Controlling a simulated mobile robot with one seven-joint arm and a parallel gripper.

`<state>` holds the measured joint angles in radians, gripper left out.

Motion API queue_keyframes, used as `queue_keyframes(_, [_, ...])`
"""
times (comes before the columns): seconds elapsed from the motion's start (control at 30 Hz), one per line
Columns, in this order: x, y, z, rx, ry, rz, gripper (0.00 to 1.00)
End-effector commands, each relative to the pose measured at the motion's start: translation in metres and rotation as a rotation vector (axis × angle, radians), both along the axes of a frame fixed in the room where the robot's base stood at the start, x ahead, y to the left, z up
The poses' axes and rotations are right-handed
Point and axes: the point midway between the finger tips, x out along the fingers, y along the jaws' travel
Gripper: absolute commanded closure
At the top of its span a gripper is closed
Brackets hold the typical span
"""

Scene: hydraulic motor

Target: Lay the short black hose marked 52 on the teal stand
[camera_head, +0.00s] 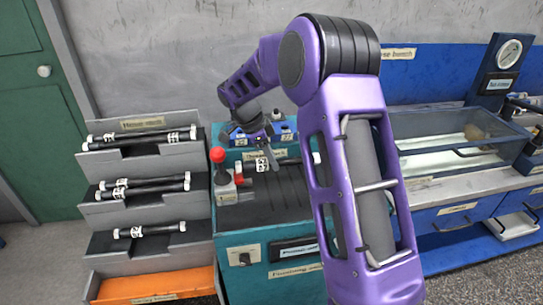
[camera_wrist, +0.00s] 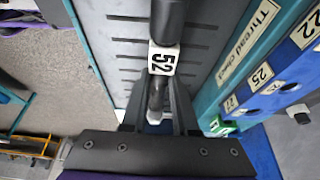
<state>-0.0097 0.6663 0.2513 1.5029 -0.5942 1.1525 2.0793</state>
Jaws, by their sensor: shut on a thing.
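In the wrist view, the short black hose (camera_wrist: 157,92) bears a white label reading 52. My gripper (camera_wrist: 160,80) is shut on it near the label. The hose runs lengthwise between the fingers, with a pale end near the palm. In the head view, my gripper (camera_head: 263,150) is over the back part of the teal stand (camera_head: 232,276), and the white label of the hose (camera_head: 262,164) shows just below it. The stand's dark slotted top (camera_head: 270,195) lies beneath the hose. I cannot tell whether the hose touches it.
A grey stepped rack (camera_head: 150,210) with several labelled black hoses stands at the left. A red-knobbed lever (camera_head: 218,156) rises from the stand's left edge. A blue block with numbered labels (camera_wrist: 262,78) borders the stand. A glass-sided tank (camera_head: 465,145) is on the right bench.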

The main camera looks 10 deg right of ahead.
Motion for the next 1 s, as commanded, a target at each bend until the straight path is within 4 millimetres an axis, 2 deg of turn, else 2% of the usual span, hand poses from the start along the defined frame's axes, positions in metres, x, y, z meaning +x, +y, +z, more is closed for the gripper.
queue_keyframes(0.4, [0.000, 0.000, -0.053, 0.000, -0.001, 0.001, 1.00])
queue_keyframes(0.5, [0.000, 0.000, -0.061, -0.001, 0.000, 0.000, 1.00])
queue_keyframes(1.0, [0.000, 0.000, -0.065, 0.000, 0.000, 0.000, 1.00])
